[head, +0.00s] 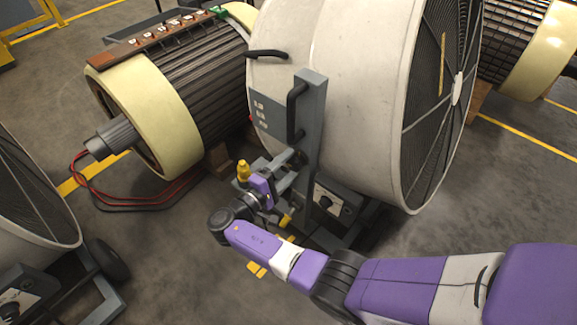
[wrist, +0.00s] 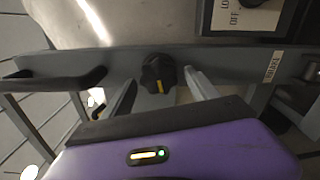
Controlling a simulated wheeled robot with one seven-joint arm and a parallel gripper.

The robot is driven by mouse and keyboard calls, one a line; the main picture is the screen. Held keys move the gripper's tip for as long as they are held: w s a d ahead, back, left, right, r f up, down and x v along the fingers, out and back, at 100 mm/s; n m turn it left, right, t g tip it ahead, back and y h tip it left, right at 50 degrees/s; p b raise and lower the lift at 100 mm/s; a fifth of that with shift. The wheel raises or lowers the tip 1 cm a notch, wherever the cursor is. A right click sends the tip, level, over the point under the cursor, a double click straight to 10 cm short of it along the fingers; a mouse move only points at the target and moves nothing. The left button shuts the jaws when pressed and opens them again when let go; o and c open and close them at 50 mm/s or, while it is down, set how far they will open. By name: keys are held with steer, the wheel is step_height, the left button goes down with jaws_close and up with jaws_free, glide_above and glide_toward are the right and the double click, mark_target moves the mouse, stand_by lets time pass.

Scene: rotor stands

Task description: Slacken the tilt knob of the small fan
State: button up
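The fan (head: 345,85) is a big white drum with a dark grille, held by a grey upright post (head: 312,120). In the wrist view, a black lobed tilt knob (wrist: 158,72) sits on the grey post (wrist: 225,62), near the picture's middle. My gripper (wrist: 160,84) is open, with one finger on each side of the knob. I cannot tell whether either finger touches it. In the head view, my gripper (head: 287,168) is at the post's near face, and its fingers and the knob are hard to make out.
A control box (head: 335,202) with a dial is low on the fan's frame. A black handle (head: 296,112) projects from the post. A large rotor (head: 175,100) on wooden blocks is behind left, with red cables (head: 170,195). Another fan (head: 30,200) stands at the left edge.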

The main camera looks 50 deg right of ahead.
steer(key=a, duration=0.7)
steer(key=shift+s+a, duration=0.15)
steer(key=shift+a, duration=0.2)
stand_by(0.4)
